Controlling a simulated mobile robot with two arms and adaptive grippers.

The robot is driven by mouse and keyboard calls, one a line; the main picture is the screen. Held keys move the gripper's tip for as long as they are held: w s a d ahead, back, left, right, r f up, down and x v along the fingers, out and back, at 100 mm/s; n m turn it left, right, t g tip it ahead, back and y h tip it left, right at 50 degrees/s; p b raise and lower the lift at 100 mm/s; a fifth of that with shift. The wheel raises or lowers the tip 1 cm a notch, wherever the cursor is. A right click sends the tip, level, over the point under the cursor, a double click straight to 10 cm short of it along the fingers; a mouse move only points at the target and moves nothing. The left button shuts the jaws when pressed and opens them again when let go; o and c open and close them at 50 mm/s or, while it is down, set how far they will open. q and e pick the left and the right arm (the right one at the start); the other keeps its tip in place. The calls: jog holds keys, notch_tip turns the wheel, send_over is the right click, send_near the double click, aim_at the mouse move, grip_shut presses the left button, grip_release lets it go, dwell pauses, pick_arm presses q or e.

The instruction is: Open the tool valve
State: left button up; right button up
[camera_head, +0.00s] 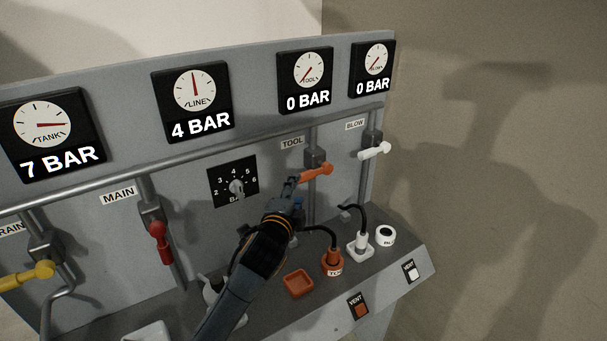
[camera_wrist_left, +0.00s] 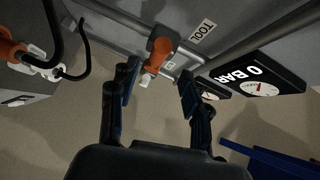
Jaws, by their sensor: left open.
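The tool valve's orange lever (camera_head: 316,173) sits on a grey valve body below the TOOL label (camera_head: 291,142). It lies roughly crosswise to its vertical pipe, its free end to the right. The tool gauge (camera_head: 306,70) reads 0 BAR. My left gripper (camera_head: 294,190) is beside the lever at its left end, partly hidden by its own wrist. In the left wrist view its two fingers (camera_wrist_left: 158,88) are spread, with the orange lever (camera_wrist_left: 160,50) showing ahead in the gap between them. I cannot tell whether they touch it. My right gripper is in neither view.
A white blow lever (camera_head: 374,150) is close on the right. The red main lever (camera_head: 158,242) hangs down, and the yellow lever (camera_head: 30,276) is far left. A regulator dial (camera_head: 236,187) is left of my gripper. Orange (camera_head: 333,262) and white (camera_head: 360,248) hose plugs stand on the ledge.

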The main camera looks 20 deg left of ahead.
aim_at(302, 181)
pick_arm(q)
jog(key=w, duration=0.3)
jog(key=w+f+p, duration=0.1)
jog(key=w, duration=0.1)
jog(key=w+a, duration=0.1)
jog(key=w, duration=0.2)
jog(key=shift+w+f+p, duration=0.15)
jog(key=shift+w+p, duration=0.2)
jog(key=shift+c, duration=1)
grip_shut()
